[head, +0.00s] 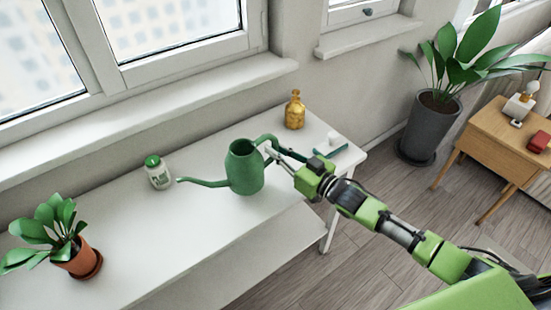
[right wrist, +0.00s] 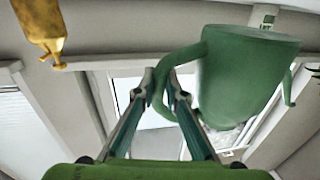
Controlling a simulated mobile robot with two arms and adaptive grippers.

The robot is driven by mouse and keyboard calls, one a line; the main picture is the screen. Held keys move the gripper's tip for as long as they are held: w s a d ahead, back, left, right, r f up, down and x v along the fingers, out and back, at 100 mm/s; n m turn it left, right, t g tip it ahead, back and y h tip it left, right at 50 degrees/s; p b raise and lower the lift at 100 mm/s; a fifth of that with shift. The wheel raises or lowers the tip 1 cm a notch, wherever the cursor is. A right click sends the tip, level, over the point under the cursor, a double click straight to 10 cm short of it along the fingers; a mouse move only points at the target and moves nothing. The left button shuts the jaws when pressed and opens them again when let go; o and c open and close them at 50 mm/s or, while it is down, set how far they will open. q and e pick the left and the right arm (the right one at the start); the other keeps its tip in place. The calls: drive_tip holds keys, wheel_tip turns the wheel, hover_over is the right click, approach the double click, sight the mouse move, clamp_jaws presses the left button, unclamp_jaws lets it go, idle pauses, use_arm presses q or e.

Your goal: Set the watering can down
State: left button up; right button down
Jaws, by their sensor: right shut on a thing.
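The green watering can (head: 245,168) is upright at the white table (head: 120,262), its spout to the left and its handle to the right. I cannot tell whether its base touches the tabletop. My right gripper (head: 275,153) is shut on the can's handle. In the right wrist view the can (right wrist: 245,75) fills the upper right, and the fingers of my right gripper (right wrist: 163,85) close around the curved handle. My left gripper is not in view.
A white jar with a green lid (head: 158,173) and a potted plant (head: 78,255) stand left of the can. Bare tabletop lies between jar and plant.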

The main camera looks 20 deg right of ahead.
drive_tip(key=shift+w+f, duration=0.3)
drive_tip(key=shift+w, duration=0.05)
drive_tip(key=shift+f, duration=1.6)
drive_tip(key=c, duration=2.1)
unclamp_jaws()
drive_tip(key=shift+f, duration=0.15)
drive_tip(key=shift+s+d, duration=0.15)
drive_tip(key=v, duration=1.1)
drive_tip(key=shift+s+d+b, duration=0.1)
drive_tip(key=shift+s+b, duration=0.25)
